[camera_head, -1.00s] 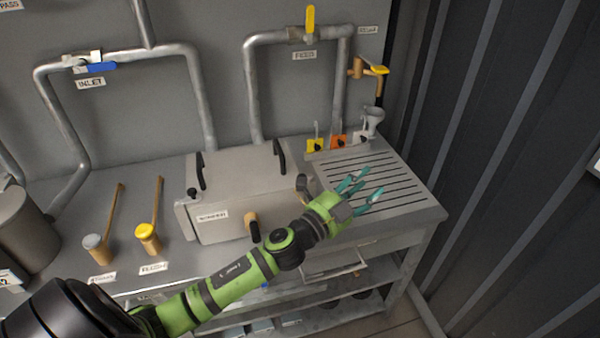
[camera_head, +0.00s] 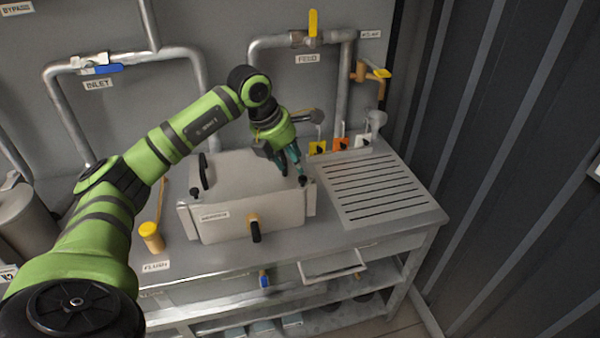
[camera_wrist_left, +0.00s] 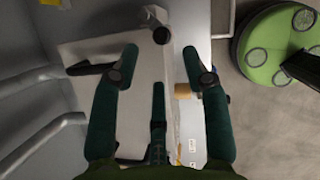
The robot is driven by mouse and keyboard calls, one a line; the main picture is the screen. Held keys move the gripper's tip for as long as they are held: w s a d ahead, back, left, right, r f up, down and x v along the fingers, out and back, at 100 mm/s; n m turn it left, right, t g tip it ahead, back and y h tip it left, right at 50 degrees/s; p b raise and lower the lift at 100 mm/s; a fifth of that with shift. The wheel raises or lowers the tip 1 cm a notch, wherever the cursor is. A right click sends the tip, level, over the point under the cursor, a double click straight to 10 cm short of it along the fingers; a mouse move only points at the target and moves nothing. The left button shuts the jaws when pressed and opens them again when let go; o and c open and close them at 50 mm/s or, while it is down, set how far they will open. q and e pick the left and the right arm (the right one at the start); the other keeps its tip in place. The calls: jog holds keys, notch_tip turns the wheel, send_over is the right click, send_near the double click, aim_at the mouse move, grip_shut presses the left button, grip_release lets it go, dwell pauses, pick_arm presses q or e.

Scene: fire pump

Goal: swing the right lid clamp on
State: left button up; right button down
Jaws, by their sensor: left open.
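The grey strainer box (camera_head: 245,215) stands on the bench with its lid (camera_head: 240,172) lying on top. The left lid clamp, with a black knob (camera_head: 195,192), sits at the lid's left corner. The right lid clamp's dark knob (camera_head: 303,181) is at the right corner, partly hidden by my left gripper (camera_head: 292,174). I cannot tell how far over the lid that clamp lies. In the left wrist view a dark round knob (camera_wrist_left: 161,35) shows beyond the spread fingers of the left gripper (camera_wrist_left: 160,70), apart from them. That gripper is open and empty. My right gripper is out of view.
A black lid handle (camera_head: 203,170) rises on the left of the lid. A slotted drain board (camera_head: 370,187) lies clear at right.

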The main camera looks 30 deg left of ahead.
aim_at(302, 177)
pick_arm(q)
jog(key=p+x, duration=0.1)
jog(key=x, duration=0.4)
jog(key=shift+w+d+p, duration=0.1)
jog(key=shift+d+p, duration=0.1)
jog(key=shift+p, duration=0.2)
jog(key=shift+w+f, duration=0.15)
jog(key=shift+f, duration=0.35)
grip_shut()
